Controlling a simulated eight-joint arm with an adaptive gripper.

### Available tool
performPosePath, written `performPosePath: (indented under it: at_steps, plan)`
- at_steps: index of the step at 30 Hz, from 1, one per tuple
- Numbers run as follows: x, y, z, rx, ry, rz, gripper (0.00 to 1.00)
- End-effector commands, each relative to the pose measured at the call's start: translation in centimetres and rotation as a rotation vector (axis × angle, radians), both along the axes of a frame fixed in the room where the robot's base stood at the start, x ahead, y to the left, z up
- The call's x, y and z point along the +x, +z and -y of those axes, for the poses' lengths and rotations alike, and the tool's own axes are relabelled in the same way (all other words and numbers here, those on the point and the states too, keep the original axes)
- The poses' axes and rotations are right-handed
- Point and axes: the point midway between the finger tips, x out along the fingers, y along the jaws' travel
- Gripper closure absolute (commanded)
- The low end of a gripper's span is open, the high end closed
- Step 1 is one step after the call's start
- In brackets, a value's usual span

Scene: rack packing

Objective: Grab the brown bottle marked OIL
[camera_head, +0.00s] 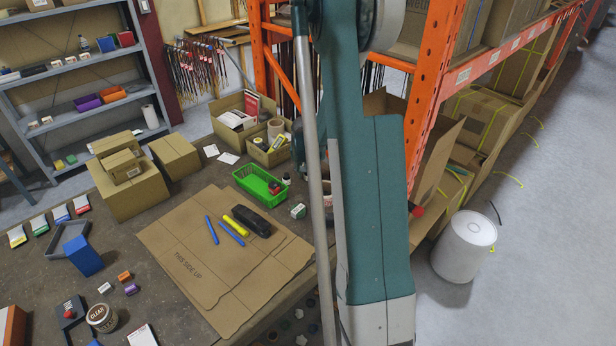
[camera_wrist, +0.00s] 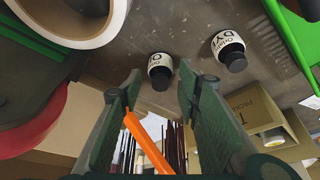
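In the wrist view, a small bottle with a black cap and a white label (camera_wrist: 160,62) stands just beyond my fingertips. Only part of its label shows, with what looks like an "O"; its body colour is hidden. A similar bottle marked "DYE" (camera_wrist: 226,42) is to its right. My gripper (camera_wrist: 161,76) is open, with its dark green fingers apart and nothing between them that I can see held. In the head view my arm hides the gripper. A small dark-capped bottle (camera_head: 287,179) shows there beside the green tray; its label is too small to read.
A green tray (camera_head: 249,176) and open cardboard boxes (camera_head: 229,105) stand on the bench left of my arm. The orange rack (camera_head: 428,85) is to the right. In the wrist view, a large white ring (camera_wrist: 98,36) and a red round thing (camera_wrist: 40,124) are close by on the left.

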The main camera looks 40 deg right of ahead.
Motion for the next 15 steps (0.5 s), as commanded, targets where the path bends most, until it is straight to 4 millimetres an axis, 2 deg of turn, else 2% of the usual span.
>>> performPosePath:
  at_steps: [9,15]
  plan:
    - [0.01,0.01,0.00,0.000,0.000,0.000,0.68]
    - [0.01,0.01,0.00,0.000,0.000,0.000,0.92]
